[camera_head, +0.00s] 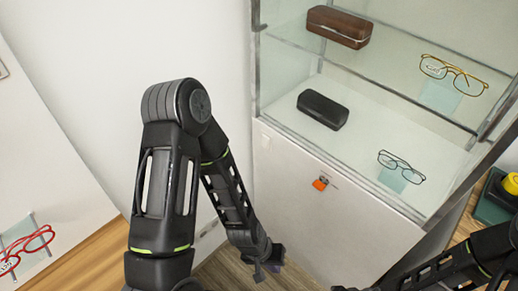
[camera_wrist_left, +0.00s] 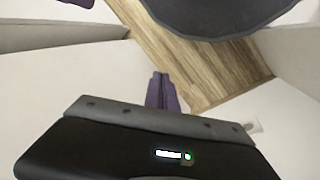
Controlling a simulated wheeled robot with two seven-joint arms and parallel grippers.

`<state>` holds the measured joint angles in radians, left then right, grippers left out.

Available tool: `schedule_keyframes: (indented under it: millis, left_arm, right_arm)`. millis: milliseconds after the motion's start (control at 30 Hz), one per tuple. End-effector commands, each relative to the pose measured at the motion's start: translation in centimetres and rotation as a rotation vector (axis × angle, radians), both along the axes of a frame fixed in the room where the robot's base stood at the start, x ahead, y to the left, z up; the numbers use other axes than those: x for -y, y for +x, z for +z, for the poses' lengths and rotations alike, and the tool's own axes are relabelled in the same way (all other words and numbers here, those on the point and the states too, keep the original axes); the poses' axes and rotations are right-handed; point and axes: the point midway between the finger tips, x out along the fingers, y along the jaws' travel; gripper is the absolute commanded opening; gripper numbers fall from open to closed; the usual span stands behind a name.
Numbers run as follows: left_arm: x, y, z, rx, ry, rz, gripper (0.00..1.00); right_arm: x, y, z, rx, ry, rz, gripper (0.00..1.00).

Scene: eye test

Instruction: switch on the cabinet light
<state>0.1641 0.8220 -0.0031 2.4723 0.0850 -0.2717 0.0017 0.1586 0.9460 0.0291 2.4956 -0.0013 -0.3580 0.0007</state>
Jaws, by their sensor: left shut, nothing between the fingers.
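The cabinet (camera_head: 290,200) has a white lower front and a glass display above. A small orange switch (camera_head: 320,183) sits on that front, just below the glass. My left gripper (camera_head: 270,268) is shut and empty, below and left of the switch and apart from it. Its closed purple fingers show in the left wrist view (camera_wrist_left: 161,78), where I make out no switch. My right arm comes in from the lower right; its gripper is at the bottom edge, too cut off to tell its state.
A brown case (camera_head: 338,27) and gold-framed glasses (camera_head: 455,74) are on the upper glass shelf. A black case (camera_head: 322,109) and dark glasses (camera_head: 401,166) are below. Red glasses (camera_head: 25,250) are at far left. A yellow-topped item (camera_head: 511,183) is at right.

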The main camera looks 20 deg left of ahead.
Motion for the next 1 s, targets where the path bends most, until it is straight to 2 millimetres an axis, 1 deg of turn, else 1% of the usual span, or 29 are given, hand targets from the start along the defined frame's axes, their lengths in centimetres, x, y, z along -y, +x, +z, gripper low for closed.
schedule_keyframes:
  millis: [33,133,167,200,233,267,300,367,400,467,500,600,700,800,1000]
  left_arm:
    - [-1.7,2.0,0.0,0.018,0.017,0.056,0.00]
    - [-5.4,5.6,1.5,0.041,0.035,0.197,0.00]
    - [-6.6,6.8,2.2,0.050,0.035,0.248,0.00]
    - [-8.2,8.2,3.3,0.063,0.029,0.317,0.00]
    - [-9.4,9.3,4.3,0.074,0.021,0.371,0.00]
    - [-10.6,10.3,5.3,0.086,0.008,0.425,0.00]
    - [-12.1,11.6,6.9,0.106,-0.015,0.497,0.00]
    - [-14.2,13.2,9.4,0.138,-0.060,0.599,0.00]
    - [-15.4,14.1,11.3,0.161,-0.098,0.661,0.00]
    - [-17.1,15.2,14.0,0.197,-0.158,0.742,0.00]
    - [-18.0,15.7,15.8,0.222,-0.199,0.787,0.00]
    - [-19.8,16.5,19.7,0.275,-0.293,0.870,0.00]
    - [-20.8,16.7,22.4,0.312,-0.357,0.914,0.00]
    - [-21.2,16.8,23.7,0.328,-0.389,0.932,0.00]
    - [-21.2,16.8,23.9,0.329,-0.393,0.934,0.00]
  right_arm:
    - [0.0,0.0,-1.0,0.000,0.000,0.000,0.00]
    - [0.0,0.0,-2.4,0.000,0.000,0.001,0.00]
    - [0.0,0.0,-2.9,0.000,0.000,0.001,0.00]
    - [0.0,0.0,-3.5,0.000,0.000,0.001,0.00]
    - [0.0,0.0,-3.9,0.000,-0.001,0.001,0.00]
    - [0.0,0.0,-4.4,0.001,-0.001,0.002,0.00]
    - [0.0,0.0,-5.0,0.001,-0.001,0.002,0.00]
    - [0.0,0.0,-5.9,0.001,-0.001,0.002,0.00]
    - [0.0,0.0,-6.4,0.001,-0.001,0.003,0.00]
    - [0.1,0.0,-7.1,0.001,-0.001,0.003,0.00]
    - [0.1,0.0,-7.5,0.002,-0.001,0.002,0.00]
    - [0.1,0.0,-8.2,0.002,-0.001,0.002,0.00]
    - [0.1,0.0,-8.6,0.002,-0.001,0.003,0.00]
    - [0.1,0.0,-8.7,0.002,-0.001,0.003,0.00]
    - [0.1,0.0,-8.6,0.002,-0.001,0.003,0.00]
